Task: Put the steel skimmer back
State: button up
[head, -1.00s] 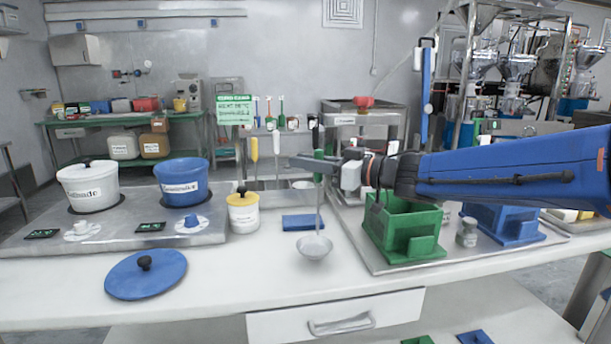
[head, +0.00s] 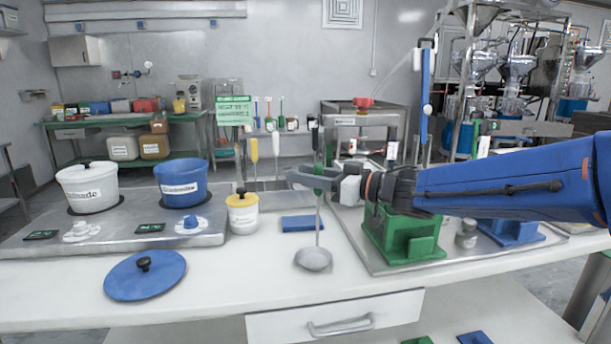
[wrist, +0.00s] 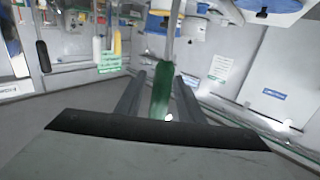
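The steel skimmer (head: 313,260) hangs upright, with a round shallow bowl at the bottom, a thin steel shaft and a green handle. Its bowl is low over the white counter in front of the blue flat block; I cannot tell whether it touches the counter. My gripper (head: 300,178) comes in from the right and is shut on the upper part of the skimmer. In the wrist view, the green handle (wrist: 160,92) stands between the two dark fingers. The rack (head: 266,132) at the back carries several hanging tools with coloured handles.
A blue lid (head: 146,275) lies at the counter's left front. A white jar (head: 242,213) and a blue block (head: 302,223) stand left of the skimmer. A green box (head: 402,235) is close on the right, below my arm. The front middle counter is clear.

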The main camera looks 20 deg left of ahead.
jog(key=s+d, duration=0.2)
jog(key=d, duration=1)
jog(key=shift+r, duration=0.2)
